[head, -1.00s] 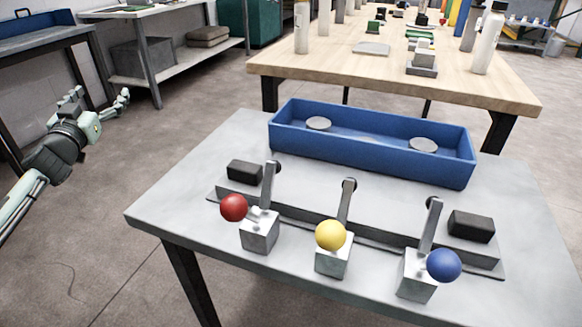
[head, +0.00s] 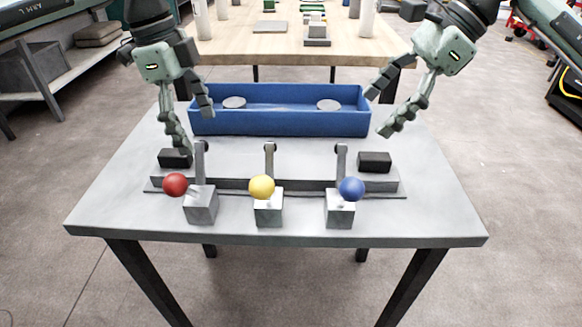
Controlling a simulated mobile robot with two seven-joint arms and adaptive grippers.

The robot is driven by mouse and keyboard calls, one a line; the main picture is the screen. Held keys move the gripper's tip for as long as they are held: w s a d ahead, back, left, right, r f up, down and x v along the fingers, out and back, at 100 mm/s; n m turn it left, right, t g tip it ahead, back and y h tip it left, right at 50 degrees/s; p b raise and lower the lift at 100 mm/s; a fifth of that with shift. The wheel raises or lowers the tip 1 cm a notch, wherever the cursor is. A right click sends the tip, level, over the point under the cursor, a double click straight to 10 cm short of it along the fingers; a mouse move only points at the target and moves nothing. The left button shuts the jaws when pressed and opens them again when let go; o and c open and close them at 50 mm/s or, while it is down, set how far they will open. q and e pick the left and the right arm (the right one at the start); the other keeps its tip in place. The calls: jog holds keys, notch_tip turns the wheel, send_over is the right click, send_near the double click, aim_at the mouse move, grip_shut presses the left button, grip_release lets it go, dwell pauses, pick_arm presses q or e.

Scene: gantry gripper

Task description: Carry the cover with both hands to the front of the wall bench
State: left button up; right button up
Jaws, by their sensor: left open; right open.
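No part is plainly marked as the cover. A long grey plate with a raised bar (head: 305,184) lies on the grey table, with a black block at each end: left block (head: 174,158) and right block (head: 374,162). My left gripper (head: 194,130) is open, with one fingertip close to the left block; contact cannot be told. My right gripper (head: 377,113) is open above and behind the right block, apart from it. Both grippers look empty. A bench with a lower shelf (head: 70,66) shows at the upper left, cut off by the frame; it may be the wall bench.
Three levers with a red ball (head: 175,184), yellow ball (head: 262,187) and blue ball (head: 351,188) stand along the plate. A blue tray (head: 280,124) with two grey discs sits behind. A wooden table (head: 270,45) stands beyond.

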aim_at(186, 157)
pick_arm(q)
jog(key=a, duration=0.1)
jog(key=a+y, duration=0.2)
jog(key=shift+s+a+r+n, duration=0.2)
jog(key=shift+a+r+n, duration=0.05)
jog(key=shift+r+n, duration=0.15)
pick_arm(e)
jog(key=d+f, duration=0.1)
jog(key=d+f+h, duration=0.2)
jog(key=d, duration=0.1)
jog(key=shift+s+f, duration=0.15)
jog(key=shift+s, duration=0.2)
pick_arm(q)
jog(key=shift+f, duration=0.1)
pick_arm(e)
jog(key=shift+a, duration=0.1)
pick_arm(q)
jog(key=shift+d+f, duration=0.1)
jog(key=shift+f, duration=3.75)
pick_arm(e)
jog(key=shift+x, duration=3.85)
pick_arm(q)
jog(key=shift+c, duration=0.3)
pick_arm(e)
jog(key=shift+s, duration=0.1)
jog(key=shift+c, duration=0.3)
